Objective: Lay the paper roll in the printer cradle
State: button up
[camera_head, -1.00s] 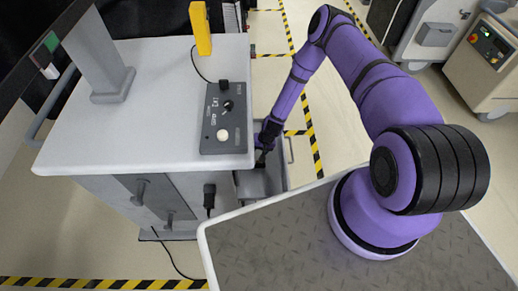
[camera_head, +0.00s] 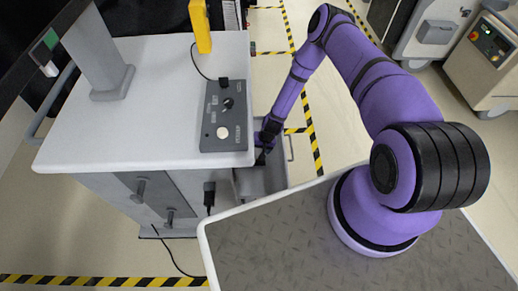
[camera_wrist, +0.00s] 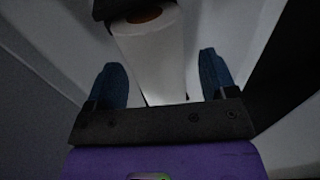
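The white paper roll (camera_wrist: 155,60) shows in the wrist view, with its brown core at the far end. My gripper (camera_wrist: 162,80) is open, its two blue fingertips wide apart. The roll lies between and beyond the fingers, with visible gaps on both sides. In the head view my gripper (camera_head: 262,158) is low beside the cart's right side, above an open grey tray or drawer (camera_head: 277,176). A pale shape (camera_head: 248,184) beneath it may be the roll. I cannot pick out the printer cradle for certain; a dark part touches or overlaps the roll's far end.
The white-topped cart (camera_head: 150,100) stands at left, with a grey control panel (camera_head: 226,118), a yellow handheld device (camera_head: 201,27) on a cable, and a grey post (camera_head: 100,50). Beige equipment (camera_head: 485,60) stands at far right. Open floor shows beyond the arm.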

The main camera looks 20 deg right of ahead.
jog(key=v, duration=1)
jog(key=shift+r, duration=0.4)
jog(key=shift+d, duration=0.15)
